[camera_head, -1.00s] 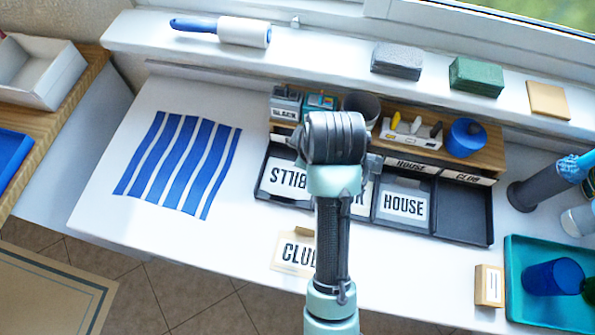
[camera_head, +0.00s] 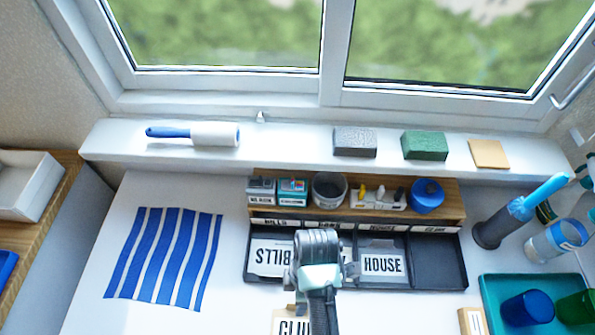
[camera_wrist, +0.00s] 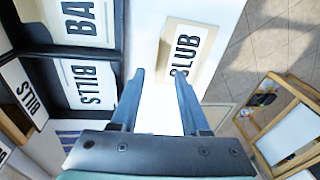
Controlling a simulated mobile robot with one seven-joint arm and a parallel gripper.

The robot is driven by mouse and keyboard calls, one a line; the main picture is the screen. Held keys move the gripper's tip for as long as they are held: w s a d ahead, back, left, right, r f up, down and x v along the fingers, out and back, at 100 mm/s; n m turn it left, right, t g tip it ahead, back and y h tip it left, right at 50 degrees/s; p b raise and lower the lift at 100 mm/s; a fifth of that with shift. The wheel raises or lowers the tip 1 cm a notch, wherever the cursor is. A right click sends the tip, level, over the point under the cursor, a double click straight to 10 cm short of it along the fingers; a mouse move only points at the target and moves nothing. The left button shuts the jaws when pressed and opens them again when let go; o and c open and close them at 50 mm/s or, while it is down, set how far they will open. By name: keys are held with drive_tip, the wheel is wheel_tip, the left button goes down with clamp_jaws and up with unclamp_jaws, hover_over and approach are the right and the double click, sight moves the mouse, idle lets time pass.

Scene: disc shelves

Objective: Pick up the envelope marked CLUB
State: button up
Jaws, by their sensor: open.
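The envelope marked CLUB (camera_head: 290,320) lies on the white table in front of the black tray, cut off by the bottom edge of the head view and partly behind my arm. In the wrist view the CLUB envelope (camera_wrist: 185,55) is cream with a white label and lies just beyond the fingertips. My gripper (camera_wrist: 160,75) is open, with nothing between its fingers. In the head view my arm (camera_head: 318,265) covers part of the tray (camera_head: 435,262). The BILLS envelope (camera_head: 270,260) and HOUSE envelope (camera_head: 382,264) lie in tray compartments.
A wooden riser (camera_head: 355,212) with small boxes and cups stands behind the tray. A blue striped cloth (camera_head: 163,257) lies at left. A teal tray (camera_head: 497,285) with cups stands at right. The table between cloth and black tray is clear.

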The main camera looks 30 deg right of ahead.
sight(297, 327)
drive_tip(key=shift+a+f, duration=0.15)
drive_tip(key=shift+f, duration=1.2)
drive_tip(key=shift+a+f, duration=0.15)
drive_tip(key=shift+f, duration=1.2)
clamp_jaws()
